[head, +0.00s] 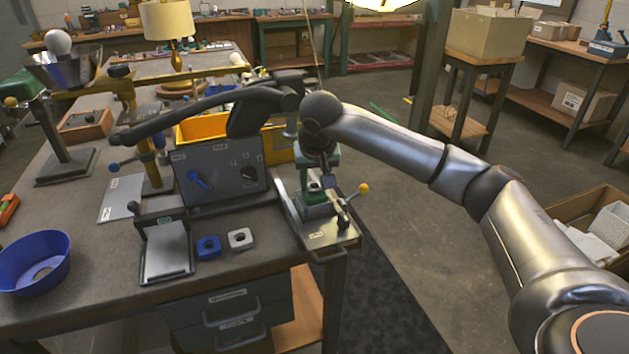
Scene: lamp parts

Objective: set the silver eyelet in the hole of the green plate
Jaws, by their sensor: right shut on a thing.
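My right gripper (327,181) points down above the small press-like stand at the table's right front corner. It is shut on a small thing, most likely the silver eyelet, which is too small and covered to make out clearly. The green plate (314,198) appears to be the small green piece low on the stand, just below and left of the fingertips. Its hole cannot be made out. Whether the held thing touches the plate cannot be told.
The stand has a metal base (318,238) and a yellow-knobbed lever (363,188) close right of the gripper. A dark panel box (220,172), a blue square piece (208,246), a grey square piece (240,238) and a blue bowl (35,262) lie to the left.

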